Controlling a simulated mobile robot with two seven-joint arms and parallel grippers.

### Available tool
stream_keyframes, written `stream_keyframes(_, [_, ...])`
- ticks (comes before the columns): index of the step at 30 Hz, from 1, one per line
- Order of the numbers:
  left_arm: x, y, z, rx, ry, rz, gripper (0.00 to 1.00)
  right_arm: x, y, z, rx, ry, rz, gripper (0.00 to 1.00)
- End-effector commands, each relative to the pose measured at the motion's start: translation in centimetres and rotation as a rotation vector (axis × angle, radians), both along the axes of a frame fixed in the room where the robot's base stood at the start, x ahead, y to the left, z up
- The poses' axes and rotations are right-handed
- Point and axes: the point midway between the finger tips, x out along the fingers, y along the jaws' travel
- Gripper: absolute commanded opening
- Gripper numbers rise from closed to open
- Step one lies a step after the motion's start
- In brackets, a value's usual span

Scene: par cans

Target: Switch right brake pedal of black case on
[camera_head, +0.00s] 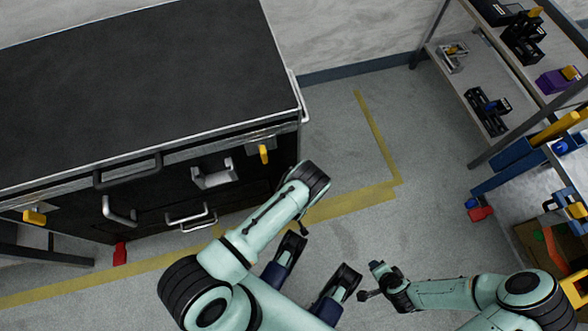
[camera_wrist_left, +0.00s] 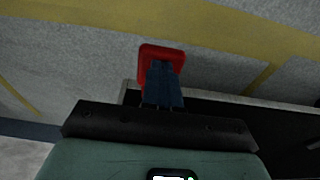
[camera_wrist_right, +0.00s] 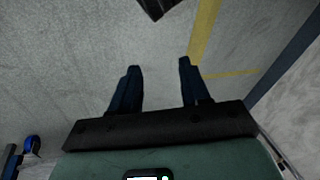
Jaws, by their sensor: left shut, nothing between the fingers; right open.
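The black case (camera_head: 120,70) stands at the left, with handles and yellow latches on its near side. A red brake pedal (camera_head: 120,253) shows low at its left end. Another red pedal (camera_wrist_left: 162,49) shows in the left wrist view; in the head view its place at the right end is hidden by my left arm. My left gripper (camera_wrist_left: 165,65) is shut and empty, its fingertips over this red pedal. I cannot tell whether they touch it. It is hidden in the head view. My right gripper (camera_head: 369,281) is open and empty over the floor, and shows in the right wrist view (camera_wrist_right: 158,64).
A shelf rack (camera_head: 470,75) with several small items stands at the right. A cluttered workbench (camera_head: 575,165) is at the right edge, with a red and blue item (camera_head: 478,208) beside it. Floor with yellow tape (camera_head: 375,130) lies clear between case and rack.

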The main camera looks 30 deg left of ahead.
Motion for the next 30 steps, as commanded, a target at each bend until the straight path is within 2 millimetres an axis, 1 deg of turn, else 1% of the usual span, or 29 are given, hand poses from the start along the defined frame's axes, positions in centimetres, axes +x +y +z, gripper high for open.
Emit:
stream_keyframes(1, [-0.2, 0.0, -0.6, 0.0, 0.003, 0.001, 0.0, 0.4, -0.3, -0.5, -0.006, -0.01, -0.004, 0.46])
stream_keyframes(2, [-0.3, 0.0, -0.8, 0.0, 0.003, 0.001, 0.0, 0.3, -0.3, -0.8, -0.007, -0.004, -0.006, 0.46])
stream_keyframes(6, [-0.3, -0.2, -1.7, 0.0, 0.001, 0.001, 0.0, -1.6, -0.5, -2.4, -0.002, 0.06, -0.007, 0.46])
stream_keyframes(12, [-0.4, -0.3, -2.5, -0.001, 0.001, 0.0, 0.0, -3.3, -0.7, -3.8, 0.001, 0.114, -0.01, 0.46])
stream_keyframes(19, [-0.5, -0.4, -2.9, 0.0, 0.0, 0.001, 0.0, -4.1, -0.9, -4.5, 0.002, 0.143, -0.012, 0.46])
stream_keyframes(30, [-0.4, -0.4, -2.9, 0.0, 0.0, 0.0, 0.0, -4.2, -0.9, -4.5, 0.002, 0.146, -0.013, 0.46])
